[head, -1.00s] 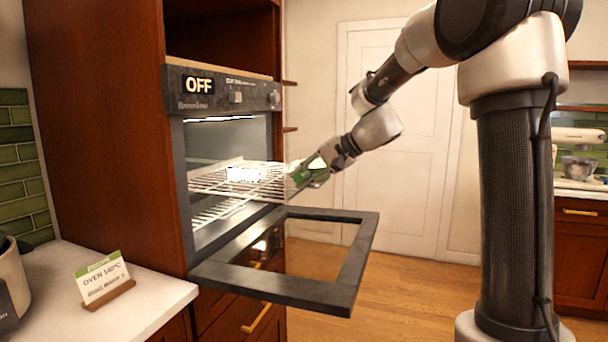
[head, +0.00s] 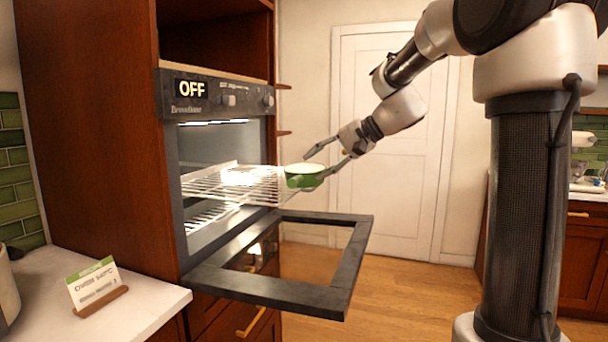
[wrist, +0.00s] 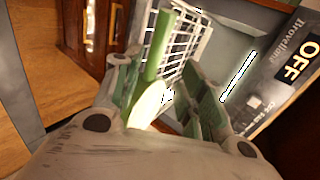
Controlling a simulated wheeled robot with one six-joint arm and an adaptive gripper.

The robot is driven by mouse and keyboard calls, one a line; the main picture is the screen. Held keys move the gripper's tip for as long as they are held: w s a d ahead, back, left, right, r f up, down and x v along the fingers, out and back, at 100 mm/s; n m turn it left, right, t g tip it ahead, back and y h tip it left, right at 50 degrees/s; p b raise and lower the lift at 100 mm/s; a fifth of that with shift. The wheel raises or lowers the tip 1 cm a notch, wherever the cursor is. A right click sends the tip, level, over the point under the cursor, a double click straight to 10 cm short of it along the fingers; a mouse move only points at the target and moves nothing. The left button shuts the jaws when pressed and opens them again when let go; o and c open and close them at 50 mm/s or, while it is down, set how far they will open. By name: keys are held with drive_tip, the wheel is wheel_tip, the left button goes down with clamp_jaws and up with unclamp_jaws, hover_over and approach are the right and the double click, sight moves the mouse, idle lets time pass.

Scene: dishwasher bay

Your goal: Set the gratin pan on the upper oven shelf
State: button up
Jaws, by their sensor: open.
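The gratin pan (head: 305,177) is a small green dish with a pale inside. It appears level at the outer right end of the upper oven shelf (head: 214,187), a wire rack that sticks out of the open oven. I cannot tell how much of its base rests on the wires. My gripper (head: 312,168) is open, with one finger on either side of the pan. In the wrist view the pan's green wall (wrist: 157,45) shows between the spread fingers, with the white rack (wrist: 187,42) beyond. Any contact between the fingers and pan is unclear.
The oven door (head: 335,285) is folded down below the rack. The oven panel (head: 215,92) reads OFF. A lower rack (head: 208,217) lies inside. A card on a wooden stand (head: 95,285) is on the white counter (head: 150,305). Floor beyond the door is clear.

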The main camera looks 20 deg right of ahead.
drive_tip(key=s+d+f+n+h, duration=0.2)
drive_tip(key=s+d+f+h, duration=0.1)
drive_tip(key=s, duration=0.7)
drive_tip(key=s+d+f+n+g+h, duration=0.1)
drive_tip(key=s+f, duration=0.4)
drive_tip(key=s, duration=0.5)
drive_tip(key=s+d+f+n+g+h, duration=0.1)
drive_tip(key=s+d+f+n+h, duration=0.3)
drive_tip(key=s, duration=0.6)
drive_tip(key=shift+s+d+h, duration=0.15)
drive_tip(key=shift+d+h, duration=0.35)
drive_tip(key=shift+d, duration=0.4)
drive_tip(key=shift+o, duration=0.6)
drive_tip(key=shift+r, duration=0.1)
